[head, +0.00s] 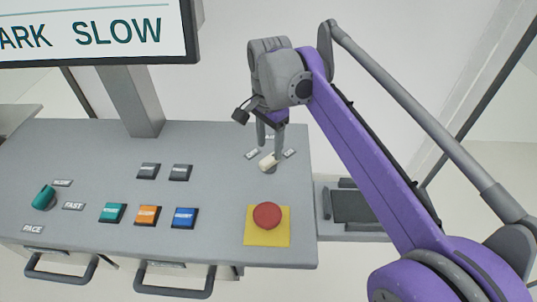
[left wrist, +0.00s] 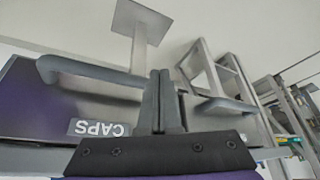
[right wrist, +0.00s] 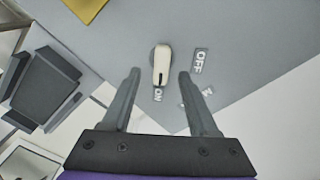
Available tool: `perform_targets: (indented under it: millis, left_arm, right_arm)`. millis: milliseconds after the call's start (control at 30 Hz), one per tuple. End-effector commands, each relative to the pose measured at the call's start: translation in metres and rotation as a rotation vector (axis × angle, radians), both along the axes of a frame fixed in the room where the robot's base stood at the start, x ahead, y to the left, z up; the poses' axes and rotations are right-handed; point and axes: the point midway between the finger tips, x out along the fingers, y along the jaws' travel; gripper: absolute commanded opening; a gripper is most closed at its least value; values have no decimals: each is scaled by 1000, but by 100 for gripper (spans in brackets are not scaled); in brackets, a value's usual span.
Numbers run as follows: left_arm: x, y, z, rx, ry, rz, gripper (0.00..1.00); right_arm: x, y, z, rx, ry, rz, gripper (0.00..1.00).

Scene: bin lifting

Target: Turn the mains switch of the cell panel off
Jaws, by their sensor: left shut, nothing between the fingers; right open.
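The mains switch is a cream rotary knob (head: 268,161) at the right back of the grey panel (head: 215,228). In the right wrist view the knob (right wrist: 162,62) has its dark-marked end toward the ON label (right wrist: 158,95). The OFF label (right wrist: 201,61) lies to the right. My right gripper (head: 271,150) is open above the panel at the knob. In the right wrist view its fingers (right wrist: 160,72) stand either side of the knob, with visible gaps. My left gripper (left wrist: 160,74) is shut and empty, in front of a drawer labelled CAPS (left wrist: 98,129).
A red button on a yellow plate (head: 267,215) stands in front of the switch. Several coloured buttons and a teal knob (head: 43,198) are left of it. A screen (head: 90,32) stands behind on a post. Drawer handles (head: 60,272) stick out in front.

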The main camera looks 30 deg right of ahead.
Motion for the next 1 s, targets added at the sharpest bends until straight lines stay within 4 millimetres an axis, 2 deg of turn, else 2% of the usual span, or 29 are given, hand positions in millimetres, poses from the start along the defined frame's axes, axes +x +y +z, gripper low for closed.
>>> perform_targets:
  millis: [100,233,400,633,900,967,1000]
  left_arm:
    - [0,0,-2,0,1,0,0]
    - [-1,0,-3,0,2,0,0]
    - [-1,0,-4,0,2,0,0]
    - [-1,0,-4,0,2,0,0]
    - [-1,0,-4,0,2,0,0]
    - [-1,0,-4,0,2,0,0]
    - [-1,0,-4,0,2,0,0]
  right_arm:
    - [0,0,-21,0,0,1,60]
    - [0,0,-35,0,0,1,60]
    - [0,0,-42,0,-1,1,60]
    - [0,0,-42,0,-1,1,60]
    - [0,0,-42,0,-1,1,11]
    - [0,0,-42,0,-1,1,1]
    - [0,0,-42,0,-1,1,0]
